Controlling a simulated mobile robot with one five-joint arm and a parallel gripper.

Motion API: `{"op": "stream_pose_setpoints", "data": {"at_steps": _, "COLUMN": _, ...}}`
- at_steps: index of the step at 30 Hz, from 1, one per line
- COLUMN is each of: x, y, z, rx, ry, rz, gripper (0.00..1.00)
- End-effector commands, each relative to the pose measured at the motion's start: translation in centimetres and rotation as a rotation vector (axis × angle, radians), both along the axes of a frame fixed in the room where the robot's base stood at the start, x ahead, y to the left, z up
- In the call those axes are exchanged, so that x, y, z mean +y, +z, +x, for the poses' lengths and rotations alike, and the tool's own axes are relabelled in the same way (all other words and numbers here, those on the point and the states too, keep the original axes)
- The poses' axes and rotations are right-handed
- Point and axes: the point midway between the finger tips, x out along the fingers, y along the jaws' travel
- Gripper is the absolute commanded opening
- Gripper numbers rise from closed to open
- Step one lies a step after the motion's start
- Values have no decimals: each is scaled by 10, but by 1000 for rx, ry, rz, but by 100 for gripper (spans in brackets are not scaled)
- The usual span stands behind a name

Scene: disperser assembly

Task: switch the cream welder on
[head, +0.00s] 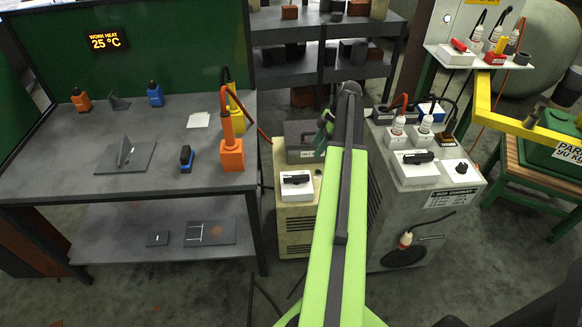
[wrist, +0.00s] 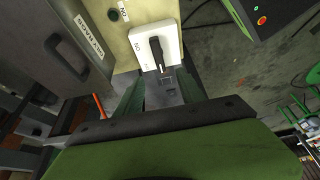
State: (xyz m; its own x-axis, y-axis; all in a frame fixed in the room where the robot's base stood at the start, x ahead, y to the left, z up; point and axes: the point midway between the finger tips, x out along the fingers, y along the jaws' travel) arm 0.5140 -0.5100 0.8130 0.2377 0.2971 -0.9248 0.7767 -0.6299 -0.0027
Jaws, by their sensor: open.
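The cream welder (head: 295,222) stands on the floor in the middle of the head view, left of my arm. On its top is a white switch plate (head: 302,191) with a black lever (head: 295,179). In the wrist view the plate (wrist: 171,38) and its black lever (wrist: 157,50) are near the top centre, with "ON" lettering beside the plate. The lever points toward my gripper (wrist: 162,88), which is open, its two green fingers apart and just short of the lever. Nothing shows between the fingers except floor. In the head view my arm hides most of the gripper.
A grey welder (head: 420,210) with its own switches and plugs stands right of my arm. A workbench (head: 75,180) with orange, blue and yellow tools is at left. Dark cables lie on the floor.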

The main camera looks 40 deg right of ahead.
Motion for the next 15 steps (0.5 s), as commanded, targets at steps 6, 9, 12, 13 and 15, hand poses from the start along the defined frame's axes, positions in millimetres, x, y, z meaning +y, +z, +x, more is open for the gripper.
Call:
{"op": "stream_pose_setpoints", "data": {"at_steps": 6, "x": -2, "y": -1, "z": -3, "rx": -1, "ry": -3, "rz": 0, "gripper": 45}}
{"op": "stream_pose_setpoints", "data": {"at_steps": 9, "x": -2, "y": -7, "z": -3, "rx": -1, "ry": -6, "rz": 0, "gripper": 45}}
{"op": "stream_pose_setpoints", "data": {"at_steps": 12, "x": -1, "y": -18, "z": -2, "rx": -1, "ry": -9, "rz": 0, "gripper": 45}}
{"op": "stream_pose_setpoints", "data": {"at_steps": 13, "x": 0, "y": -23, "z": -2, "rx": -1, "ry": -10, "rz": 1, "gripper": 45}}
{"op": "stream_pose_setpoints", "data": {"at_steps": 15, "x": 3, "y": -36, "z": 0, "rx": -1, "ry": -11, "rz": 1, "gripper": 45}}
